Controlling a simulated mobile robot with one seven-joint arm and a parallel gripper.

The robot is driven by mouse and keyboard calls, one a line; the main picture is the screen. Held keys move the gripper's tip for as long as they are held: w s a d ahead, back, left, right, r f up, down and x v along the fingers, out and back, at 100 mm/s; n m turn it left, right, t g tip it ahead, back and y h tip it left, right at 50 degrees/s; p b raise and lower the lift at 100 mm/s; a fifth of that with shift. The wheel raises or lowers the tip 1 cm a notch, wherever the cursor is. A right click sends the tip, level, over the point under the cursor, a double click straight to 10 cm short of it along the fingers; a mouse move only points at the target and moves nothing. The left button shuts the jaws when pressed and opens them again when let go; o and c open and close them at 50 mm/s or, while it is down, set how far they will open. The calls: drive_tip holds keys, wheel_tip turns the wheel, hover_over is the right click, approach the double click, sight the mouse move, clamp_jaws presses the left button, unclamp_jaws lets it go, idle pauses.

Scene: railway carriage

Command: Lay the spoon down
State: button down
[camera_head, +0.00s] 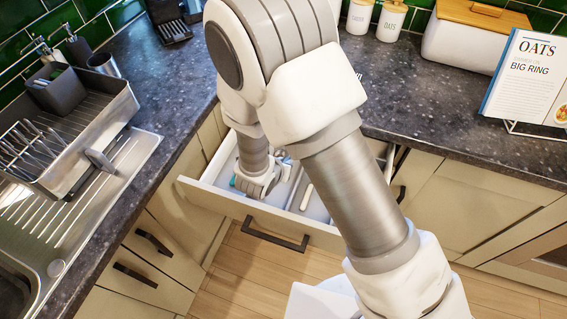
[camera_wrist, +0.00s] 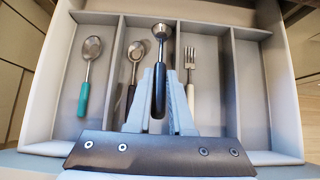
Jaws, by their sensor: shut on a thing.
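My gripper (camera_wrist: 160,78) is shut on a spoon (camera_wrist: 158,88) with a black handle and a small metal bowl. The bowl points toward the far wall of the drawer. In the head view my gripper (camera_head: 256,188) is down inside the open drawer (camera_head: 262,222), and the held spoon cannot be made out. A green-handled spoon (camera_wrist: 86,75) lies in the left compartment. A dark-handled spoon (camera_wrist: 134,70) lies in the second compartment, partly hidden by my gripper.
A white-handled fork (camera_wrist: 190,72) lies in the third compartment. The right compartment (camera_wrist: 252,95) is empty. Drawer walls and dividers stand close around my gripper. A dish rack (camera_head: 75,135) stands by the sink at left. My arm hides part of the drawer in the head view.

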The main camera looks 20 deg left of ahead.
drive_tip(key=shift+f+b, duration=0.1)
drive_tip(key=shift+b, duration=0.2)
wheel_tip(320, 180, down, 6)
drive_tip(key=b, duration=0.7)
drive_tip(key=shift+f, duration=0.2)
drive_tip(key=c, duration=0.7)
unclamp_jaws()
drive_tip(key=p+v, duration=0.2)
drive_tip(key=v, duration=1.5)
drive_tip(key=shift+s+r, duration=0.15)
drive_tip(key=shift+r, duration=0.05)
